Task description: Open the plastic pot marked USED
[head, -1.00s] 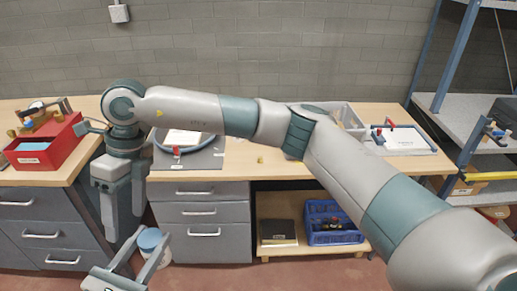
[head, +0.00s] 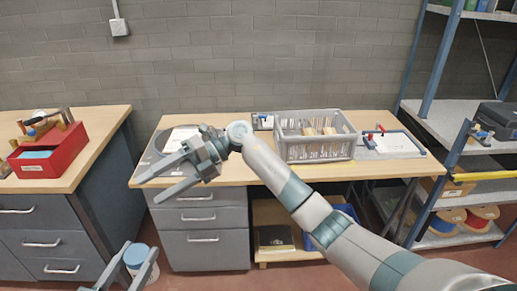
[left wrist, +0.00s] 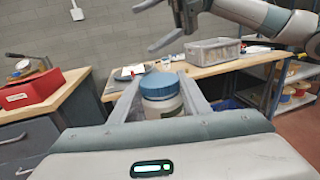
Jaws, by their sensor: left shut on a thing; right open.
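A small whitish plastic pot (left wrist: 163,106) with a blue lid (left wrist: 160,84) is between the fingers of my left gripper (left wrist: 160,80). In the head view the lid (head: 137,254) and part of the pot (head: 150,273) show at the bottom left, in my left gripper (head: 141,248), which is shut on the pot. The lid sits on top of the pot; I cannot tell whether it is loose. No USED marking is readable. My right gripper (head: 149,190) is open and empty, above the bench's front left edge and away from the pot.
The wooden bench (head: 240,172) carries a grey crate (head: 315,150) and a white board (head: 393,145). A red box (head: 50,152) stands on the left bench. A blue metal shelf rack (head: 440,150) is at the right. Space around the pot is free.

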